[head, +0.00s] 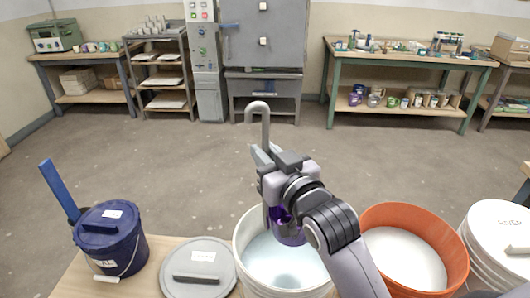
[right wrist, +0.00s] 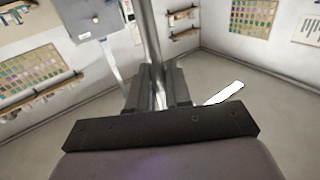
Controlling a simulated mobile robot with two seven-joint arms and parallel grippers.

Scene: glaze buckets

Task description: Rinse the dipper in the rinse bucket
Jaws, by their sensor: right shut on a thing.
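The dipper (head: 265,122) has a grey metal handle with a hooked top and stands about upright. My right gripper (head: 263,156) is shut on this handle; the handle also shows between the fingers in the right wrist view (right wrist: 150,40). A dark purple rounded part (head: 290,231), apparently the dipper's cup, shows below my wrist, partly hidden by my arm. It is over or inside the open white bucket (head: 241,262), which holds pale bluish liquid. Contact with the liquid is unclear. An orange bucket (head: 459,268) with whitish liquid stands to the right. No label shows which is the rinse bucket.
A grey lid (head: 216,257) lies on the table (head: 143,284) left of the white bucket. A blue lidded bucket (head: 125,250) stands farther left. A white lidded bucket (head: 500,235) stands at the far right. Shelves and benches are across the open floor.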

